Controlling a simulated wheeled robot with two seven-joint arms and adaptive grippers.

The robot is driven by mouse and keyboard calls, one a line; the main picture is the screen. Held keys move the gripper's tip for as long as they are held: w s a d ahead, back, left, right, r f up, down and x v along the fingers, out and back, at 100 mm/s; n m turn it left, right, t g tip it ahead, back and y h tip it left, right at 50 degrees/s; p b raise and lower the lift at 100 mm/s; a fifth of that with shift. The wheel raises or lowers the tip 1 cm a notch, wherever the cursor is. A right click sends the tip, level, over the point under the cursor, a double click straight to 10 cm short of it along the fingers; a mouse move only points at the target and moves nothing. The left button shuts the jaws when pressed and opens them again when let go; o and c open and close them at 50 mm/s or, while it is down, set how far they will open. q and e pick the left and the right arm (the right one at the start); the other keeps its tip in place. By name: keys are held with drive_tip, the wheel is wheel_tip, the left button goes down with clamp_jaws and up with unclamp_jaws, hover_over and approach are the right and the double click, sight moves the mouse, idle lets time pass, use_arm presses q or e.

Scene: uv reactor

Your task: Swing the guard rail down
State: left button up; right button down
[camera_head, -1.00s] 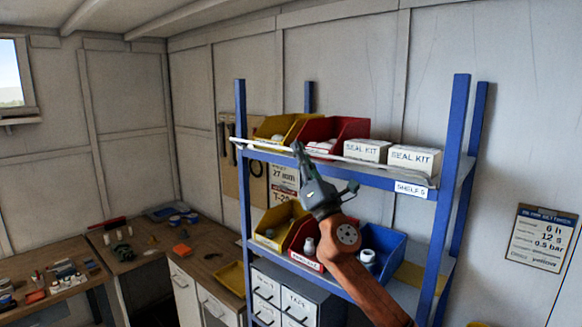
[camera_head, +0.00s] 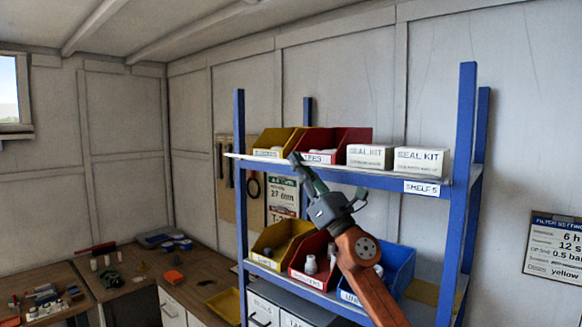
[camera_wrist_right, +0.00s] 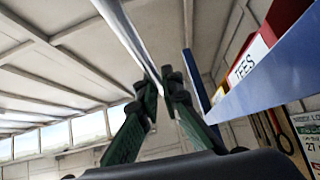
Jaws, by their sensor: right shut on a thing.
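The guard rail (camera_head: 255,159) is a thin pale bar along the front of the upper shelf of the blue rack. It lies low, about level with the shelf's front edge, and the bin labels show above it. My right gripper (camera_head: 294,158) reaches up from below and is shut on the rail left of its middle. In the right wrist view, the fingertips (camera_wrist_right: 166,82) meet on the rail (camera_wrist_right: 128,32), which runs away from them to the upper left. The fingers hide a short piece of the rail. My left gripper is not in view.
On the upper shelf stand a yellow bin (camera_head: 273,140), a red bin (camera_head: 340,140) and two seal kit boxes (camera_head: 421,160). The lower shelf holds yellow, red and blue bins (camera_head: 398,265) close to my right arm. A workbench (camera_head: 130,286) stands at left.

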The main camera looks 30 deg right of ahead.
drive_tip(key=shift+d, duration=0.1)
drive_tip(key=c, duration=2.1)
unclamp_jaws()
drive_tip(key=shift+f, duration=0.1)
drive_tip(key=v, duration=1.1)
drive_tip(key=shift+s+f, duration=0.2)
drive_tip(key=shift+s, duration=0.15)
drive_tip(key=shift+d, duration=0.15)
